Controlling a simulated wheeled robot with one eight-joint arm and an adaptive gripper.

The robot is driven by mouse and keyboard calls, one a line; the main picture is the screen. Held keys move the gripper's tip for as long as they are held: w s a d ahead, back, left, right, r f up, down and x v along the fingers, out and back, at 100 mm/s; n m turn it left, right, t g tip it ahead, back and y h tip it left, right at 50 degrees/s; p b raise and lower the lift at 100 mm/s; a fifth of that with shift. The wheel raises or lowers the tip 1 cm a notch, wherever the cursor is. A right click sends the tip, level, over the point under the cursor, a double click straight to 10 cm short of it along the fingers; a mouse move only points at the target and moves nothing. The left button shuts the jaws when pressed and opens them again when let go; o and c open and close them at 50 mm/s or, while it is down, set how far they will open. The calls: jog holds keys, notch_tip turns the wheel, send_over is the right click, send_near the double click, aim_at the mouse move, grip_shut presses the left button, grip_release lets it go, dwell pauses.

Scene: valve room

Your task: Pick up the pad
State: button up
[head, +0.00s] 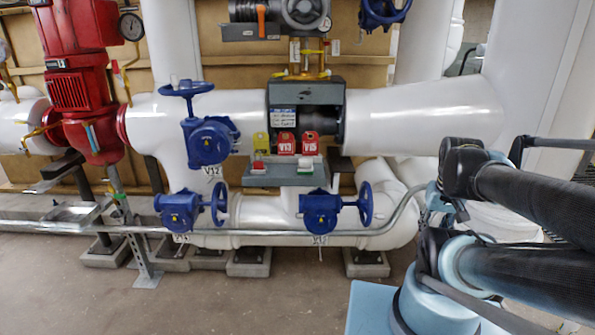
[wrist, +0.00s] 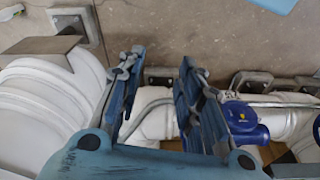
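No object is clearly recognisable as the pad. I cannot tell whether either is the pad. My gripper (wrist: 161,58) is open in the wrist view, its two blue fingers apart with nothing between them. It is over the pipes and floor, away from the shelf, which does not show in the wrist view. In the head view my arm is at the right.
Yellow and red tags (head: 285,143) stand at the back of the shelf. Blue valves (head: 208,141), (head: 180,208) and (head: 322,210) surround it at left and below. A thin grey pipe (head: 345,232) runs low in front. The floor (head: 80,290) in front is clear.

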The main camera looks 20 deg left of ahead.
jog(key=shift+o, duration=1)
jog(key=o, duration=0.4)
jog(key=shift+s+a+r+n, duration=0.15)
jog(key=shift+a+r, duration=0.05)
jog(key=shift+r, duration=0.2)
jog(key=shift+s+a+r+n, duration=0.1)
jog(key=shift+a+r+n, duration=0.05)
jog(key=shift+r, duration=0.2)
jog(key=shift+o, duration=0.2)
jog(key=w+a+r+n+y, duration=0.1)
jog(key=w+a+r+n, duration=0.2)
jog(key=w+r, duration=0.2)
notch_tip(320, 180, up, 14)
jog(key=n+g+y, duration=0.3)
jog(key=n, duration=1.4)
send_over(307, 159)
jog(key=w+d, duration=0.2)
jog(key=d, duration=0.5)
jog(key=x, duration=1.2)
jog(key=shift+s+a+r, duration=0.15)
jog(key=shift+s+a, duration=0.15)
jog(key=shift+a, duration=0.1)
jog(key=shift+a+x, duration=0.25)
jog(key=shift+x, duration=1.05)
jog(key=shift+a+x, duration=0.2)
jog(key=shift+x, duration=1.1)
